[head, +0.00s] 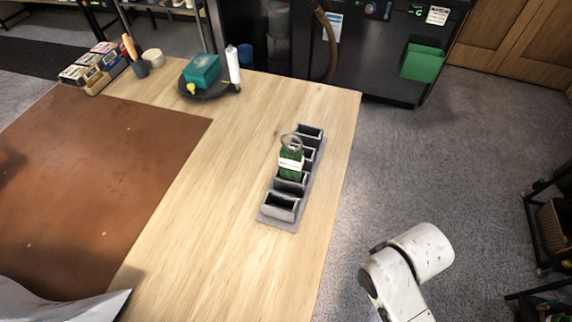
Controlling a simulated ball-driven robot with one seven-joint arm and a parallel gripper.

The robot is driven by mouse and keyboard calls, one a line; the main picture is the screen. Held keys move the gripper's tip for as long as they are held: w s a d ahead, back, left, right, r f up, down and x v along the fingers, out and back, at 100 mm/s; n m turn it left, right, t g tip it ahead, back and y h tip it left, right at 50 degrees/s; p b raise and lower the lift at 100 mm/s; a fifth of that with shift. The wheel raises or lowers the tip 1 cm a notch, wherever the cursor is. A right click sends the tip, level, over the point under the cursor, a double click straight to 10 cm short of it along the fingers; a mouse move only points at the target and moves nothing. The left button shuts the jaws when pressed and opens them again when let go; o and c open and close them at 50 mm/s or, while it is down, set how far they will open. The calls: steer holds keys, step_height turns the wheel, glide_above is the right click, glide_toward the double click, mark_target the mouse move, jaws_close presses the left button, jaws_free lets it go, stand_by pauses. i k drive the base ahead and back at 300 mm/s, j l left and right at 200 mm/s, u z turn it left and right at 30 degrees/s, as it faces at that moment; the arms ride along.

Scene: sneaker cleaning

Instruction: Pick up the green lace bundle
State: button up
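The green lace bundle (291,170) stands upright in a grey rack (267,217) near the table's right edge. It has a white band around it and a grey ring on top. It appears to sit in the second compartment from the front, and its lower end is hidden by the compartment wall. The other compartments look empty. A white arm link of mine shows at the lower right, off the table's right side. My gripper is out of view.
The wooden table (230,170) is clear around the rack. A brown mat (90,190) covers its left part. At the back stand a dark round tray (211,93) with a teal block (202,70), a white bottle (233,65) and several small boxes (90,68). Carpet lies to the right.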

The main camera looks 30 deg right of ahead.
mark_target(291, 158)
steer(key=k+l+u, duration=0.2)
steer(key=l+u, duration=0.25)
steer(key=k+l+u, duration=0.25)
steer(key=l+u, duration=0.2)
steer(key=k+l+u, duration=0.3)
steer(key=u, duration=0.15)
